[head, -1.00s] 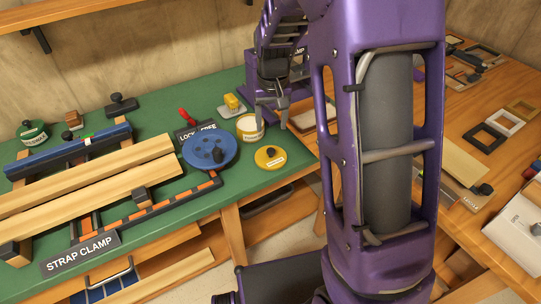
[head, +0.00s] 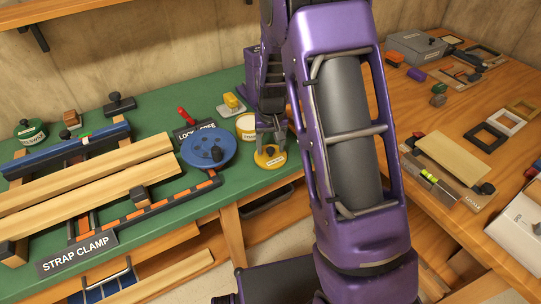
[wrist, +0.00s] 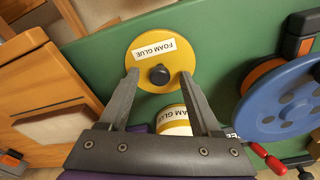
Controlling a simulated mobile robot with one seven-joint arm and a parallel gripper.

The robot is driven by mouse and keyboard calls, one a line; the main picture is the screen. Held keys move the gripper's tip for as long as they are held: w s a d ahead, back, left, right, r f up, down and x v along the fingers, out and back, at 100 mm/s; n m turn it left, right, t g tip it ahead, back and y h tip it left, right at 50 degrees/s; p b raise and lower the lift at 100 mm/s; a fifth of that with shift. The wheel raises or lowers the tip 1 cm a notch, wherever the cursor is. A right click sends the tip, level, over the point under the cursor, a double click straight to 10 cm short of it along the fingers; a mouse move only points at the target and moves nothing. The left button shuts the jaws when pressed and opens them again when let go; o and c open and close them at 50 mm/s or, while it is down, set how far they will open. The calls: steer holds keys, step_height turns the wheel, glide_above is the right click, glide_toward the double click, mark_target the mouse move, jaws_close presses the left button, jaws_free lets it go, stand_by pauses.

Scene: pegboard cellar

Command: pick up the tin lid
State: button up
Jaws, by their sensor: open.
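The tin lid (head: 270,157) is a round yellow disc with a dark knob and a white label, lying on the green bench top near its front edge. In the wrist view the lid (wrist: 165,45) reads "FOAM GLUE". My gripper (wrist: 160,77) is open, its two fingertips on either side of the lid's dark knob in the picture. In the head view my gripper (head: 274,148) is just over the lid; I cannot tell if it touches it. The open foam glue tin (head: 246,127) stands right behind the lid; it also shows in the wrist view (wrist: 174,121).
A blue disc (head: 208,150) lies left of the lid, with a red-handled tool (head: 187,117) behind it. A strap clamp with long boards (head: 90,172) fills the left of the green bench (head: 190,200). A wooden bench (head: 470,130) stands at the right.

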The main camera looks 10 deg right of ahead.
jaws_close()
steer(key=shift+r, duration=0.15)
